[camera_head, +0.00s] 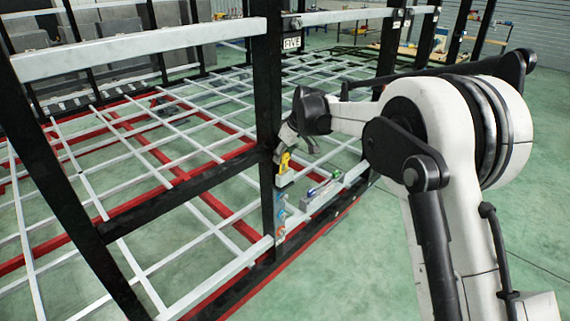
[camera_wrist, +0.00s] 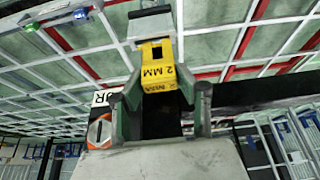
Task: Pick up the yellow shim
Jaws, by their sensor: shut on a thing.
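The yellow shim (camera_wrist: 158,75), marked "2 MM", is between the two fingers of my gripper (camera_wrist: 163,97) in the wrist view. My gripper is shut on it. The shim's far end meets a grey block (camera_wrist: 150,24); I cannot tell whether they touch. In the head view the shim (camera_head: 284,162) shows as a small yellow patch beside the black upright post, just below my gripper (camera_head: 291,147). My wrist hides part of the fingers there.
A black post (camera_head: 268,110) stands close to my gripper. An orange and black device (camera_wrist: 101,127) is close to my fingers. Green floor (camera_head: 340,270) is clear at the front.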

